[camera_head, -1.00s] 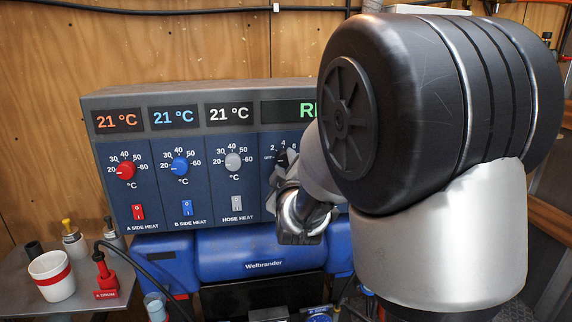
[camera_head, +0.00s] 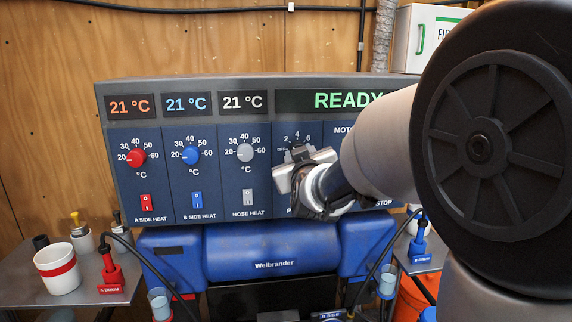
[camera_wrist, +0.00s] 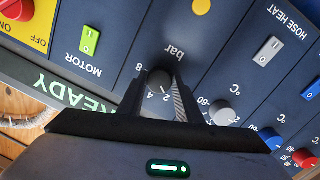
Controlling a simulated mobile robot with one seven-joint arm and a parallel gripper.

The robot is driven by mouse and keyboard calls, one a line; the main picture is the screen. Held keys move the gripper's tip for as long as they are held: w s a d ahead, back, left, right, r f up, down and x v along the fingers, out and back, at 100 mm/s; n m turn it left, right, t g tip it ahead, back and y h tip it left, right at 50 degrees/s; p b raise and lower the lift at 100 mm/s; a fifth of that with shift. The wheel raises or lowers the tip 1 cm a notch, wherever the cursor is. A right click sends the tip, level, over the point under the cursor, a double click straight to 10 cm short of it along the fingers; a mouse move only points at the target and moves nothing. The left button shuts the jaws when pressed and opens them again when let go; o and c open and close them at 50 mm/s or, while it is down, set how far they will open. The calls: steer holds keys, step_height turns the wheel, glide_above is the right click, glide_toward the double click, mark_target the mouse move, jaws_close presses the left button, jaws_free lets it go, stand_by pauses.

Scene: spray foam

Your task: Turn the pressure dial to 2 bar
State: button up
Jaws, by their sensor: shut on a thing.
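The pressure dial (camera_wrist: 159,80) is a small dark round knob above the word "bar" on the blue control panel. In the wrist view, which shows the panel upside down, my gripper (camera_wrist: 160,92) has one finger on each side of the dial and is shut on it. The numbers 2, 4 and 8 show around it; the fingers cover part of the scale, and I cannot read the pointer's position. In the head view my gripper (camera_head: 299,156) is at the panel and hides most of the dial, with OFF, 2, 4 and 6 visible above it.
Red (camera_head: 136,157), blue (camera_head: 190,155) and grey (camera_head: 245,152) heat dials sit to the left, with rocker switches below. A green motor switch (camera_wrist: 90,40) and a red stop button (camera_wrist: 17,9) are nearby. A white cup (camera_head: 57,270) stands on the left shelf.

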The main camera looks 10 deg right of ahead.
steer(key=shift+m+b, duration=0.5)
steer(key=shift+m, duration=0.1)
steer(key=shift+r, duration=0.1)
steer(key=o, duration=1)
steer(key=shift+o, duration=0.2)
steer(key=s+a+r+p, duration=0.1)
steer(key=s, duration=1.6)
steer(key=shift+s+a, duration=0.15)
